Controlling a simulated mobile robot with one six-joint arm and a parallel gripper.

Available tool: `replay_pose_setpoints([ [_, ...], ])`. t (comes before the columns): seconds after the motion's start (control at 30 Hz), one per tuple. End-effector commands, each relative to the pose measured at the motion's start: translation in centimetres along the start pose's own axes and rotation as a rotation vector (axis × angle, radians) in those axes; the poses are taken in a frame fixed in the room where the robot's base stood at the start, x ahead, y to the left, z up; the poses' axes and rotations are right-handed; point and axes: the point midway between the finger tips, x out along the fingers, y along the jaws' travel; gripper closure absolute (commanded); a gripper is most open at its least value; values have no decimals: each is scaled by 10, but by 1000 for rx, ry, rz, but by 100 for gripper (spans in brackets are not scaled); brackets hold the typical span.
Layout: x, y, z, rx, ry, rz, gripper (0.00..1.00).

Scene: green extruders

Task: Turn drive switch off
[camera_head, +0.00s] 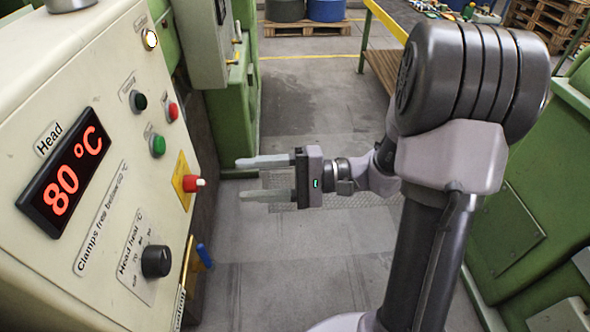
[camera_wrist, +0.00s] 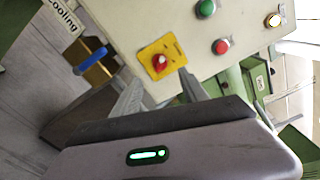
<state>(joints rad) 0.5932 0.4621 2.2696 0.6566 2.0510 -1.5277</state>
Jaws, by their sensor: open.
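A red rotary switch (camera_head: 193,184) sits on a yellow plate (camera_head: 182,172) on the beige control panel's right side. Its label is not readable, so I cannot confirm it is the drive switch. My gripper (camera_head: 241,179) is open and empty, its two fingers pointing left at the switch, with a visible gap between fingertips and knob. In the wrist view, the red switch (camera_wrist: 160,62) on its yellow plate (camera_wrist: 171,44) appears between and beyond the fingertips of my gripper (camera_wrist: 158,84). The knob's exact turn position is hard to tell.
The panel carries a black button (camera_head: 138,100), a red button (camera_head: 172,111), a green button (camera_head: 157,145), a black heat knob (camera_head: 156,261), a display (camera_head: 66,180) reading 80 °C and a lit lamp (camera_head: 150,39). A blue handle (camera_head: 204,256) sticks out below. The floor right of the panel is clear.

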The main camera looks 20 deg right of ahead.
Motion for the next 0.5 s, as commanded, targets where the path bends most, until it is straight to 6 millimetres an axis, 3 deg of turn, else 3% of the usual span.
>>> replay_pose_setpoints([
  [0.1,-38,-4,0,2,5,-2,49],
  [0.2,-62,-3,0,2,4,-2,49],
  [0.33,-81,-2,0,1,1,-1,49],
  [0.5,-87,0,0,0,-1,0,49],
])
